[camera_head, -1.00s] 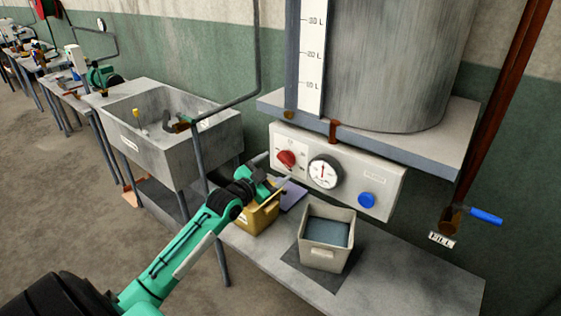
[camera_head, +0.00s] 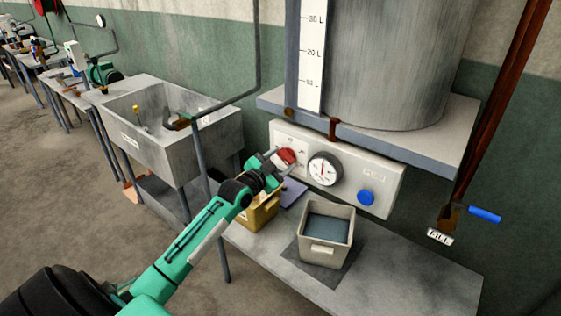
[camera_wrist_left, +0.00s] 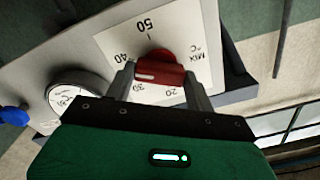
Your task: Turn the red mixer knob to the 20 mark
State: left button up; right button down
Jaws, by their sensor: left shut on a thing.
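The red mixer knob (camera_head: 287,156) sits on the pale control panel (camera_head: 385,184) under the tank shelf. In the left wrist view the knob (camera_wrist_left: 160,68) lies between the two fingers of my left gripper (camera_wrist_left: 160,80), which is shut on it. The dial plate (camera_wrist_left: 118,42) around it shows 50, 40, 30 and 20 marks and the label MIX °C. The fingers cover part of the scale, and I cannot tell exactly which mark the knob points to. In the head view my left gripper (camera_head: 277,162) reaches the knob from the lower left. My right gripper is not in view.
A round gauge (camera_head: 325,169) and a blue button (camera_head: 365,197) are right of the knob. Below stand a yellow bin (camera_head: 262,217) and a beige bin (camera_head: 324,250) on the bench. A concrete sink (camera_head: 160,157) is at left, with a pipe beside my arm.

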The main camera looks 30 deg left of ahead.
pick_arm(q)
jog(key=shift+n, duration=0.3)
jog(key=n+p, duration=0.1)
jog(key=n, duration=0.2)
jog(key=shift+r+p, duration=0.1)
jog(key=shift+p, duration=0.2)
jog(key=n+p, duration=0.1)
jog(key=n, duration=0.3)
jog(key=n+p, duration=0.1)
jog(key=n, duration=0.2)
jog(key=shift+n, duration=0.3)
jog(key=n+p, duration=0.1)
jog(key=n, duration=0.5)
jog(key=n+p, duration=0.1)
jog(key=n, duration=0.3)
jog(key=shift+n, duration=0.3)
jog(key=shift+n+p, duration=0.3)
jog(key=shift+n, duration=1)
